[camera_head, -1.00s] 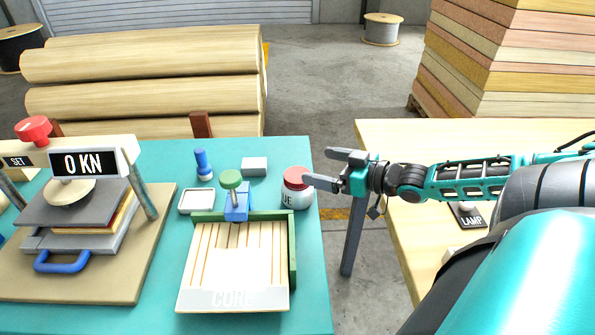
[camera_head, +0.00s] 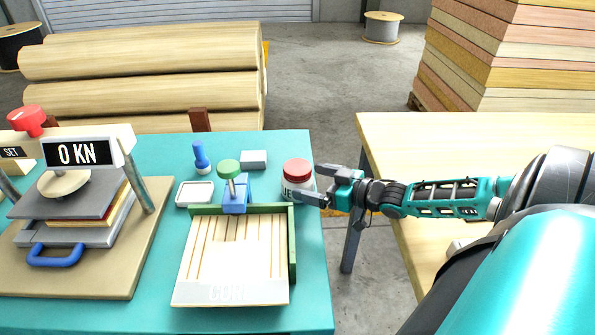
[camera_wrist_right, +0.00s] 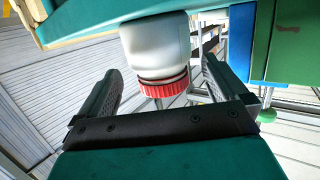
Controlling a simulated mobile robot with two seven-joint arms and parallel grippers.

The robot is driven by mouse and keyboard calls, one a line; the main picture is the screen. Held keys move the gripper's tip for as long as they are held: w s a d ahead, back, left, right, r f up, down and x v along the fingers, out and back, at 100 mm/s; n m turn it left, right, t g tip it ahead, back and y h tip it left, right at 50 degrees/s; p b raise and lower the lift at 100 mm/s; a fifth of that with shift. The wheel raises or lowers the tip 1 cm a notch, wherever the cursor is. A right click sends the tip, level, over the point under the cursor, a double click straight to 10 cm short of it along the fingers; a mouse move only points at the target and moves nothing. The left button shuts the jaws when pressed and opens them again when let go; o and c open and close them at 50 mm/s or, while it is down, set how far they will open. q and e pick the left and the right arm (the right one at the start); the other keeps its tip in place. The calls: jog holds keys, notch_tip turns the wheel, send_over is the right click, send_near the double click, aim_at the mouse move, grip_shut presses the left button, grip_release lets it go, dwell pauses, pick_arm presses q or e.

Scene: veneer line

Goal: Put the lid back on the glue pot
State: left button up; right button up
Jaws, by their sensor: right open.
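The glue pot (camera_head: 300,190) is a white jar with dark lettering, standing on the teal bench near its right edge. Its red lid (camera_head: 298,168) sits on top of the pot. In the right wrist view the pot (camera_wrist_right: 155,45) appears upside down, with the red lid (camera_wrist_right: 163,87) below it. My right gripper (camera_head: 312,184) is open at the pot's right side. One finger is in front of the pot and the other at its right rear. In the wrist view the fingers lie either side of the lid, with gaps. My left gripper is not in view.
A green-edged jig (camera_head: 292,250) with slatted boards and a green-knobbed clamp (camera_head: 229,168) stands close left of the pot. A press (camera_head: 80,155) stands at left.

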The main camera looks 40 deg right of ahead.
aim_at(297, 177)
jog(key=shift+b+x, duration=0.8)
jog(key=shift+x, duration=1.7)
jog(key=c, duration=1.1)
notch_tip(297, 177, up, 11)
jog(key=p, duration=0.3)
jog(key=shift+p, duration=0.35)
jog(key=shift+r, duration=4.5)
